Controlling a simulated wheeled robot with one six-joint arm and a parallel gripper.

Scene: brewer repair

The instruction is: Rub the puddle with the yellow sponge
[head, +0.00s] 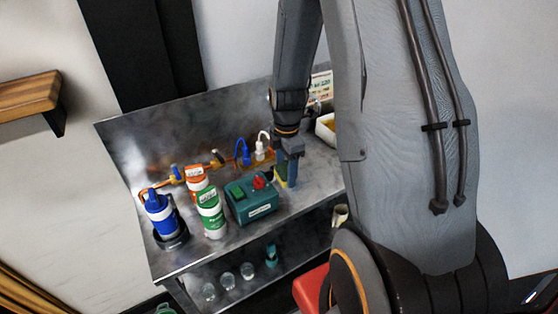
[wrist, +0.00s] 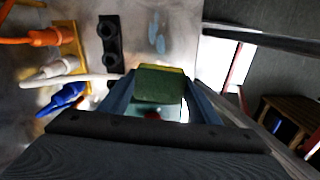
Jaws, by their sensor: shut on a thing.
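My gripper (wrist: 160,98) is shut on the yellow sponge (wrist: 160,84), which shows a dark green face and a yellow edge between the two blue fingers. In the head view my gripper (head: 286,176) points down above the steel bench, and a bit of the sponge (head: 281,183) shows beside the fingers. I cannot tell whether the sponge touches the bench. Pale blue patches (wrist: 157,36) on the steel beyond the sponge in the wrist view look like the puddle. I cannot make out the puddle in the head view.
A green box (head: 251,204) with a red knob stands left of my gripper. Bottles with green (head: 211,214), orange (head: 196,178) and blue (head: 159,214) colouring stand further left. Blue and white plugs (head: 260,150) are behind. A black two-post fixture (wrist: 110,43) is near the patches.

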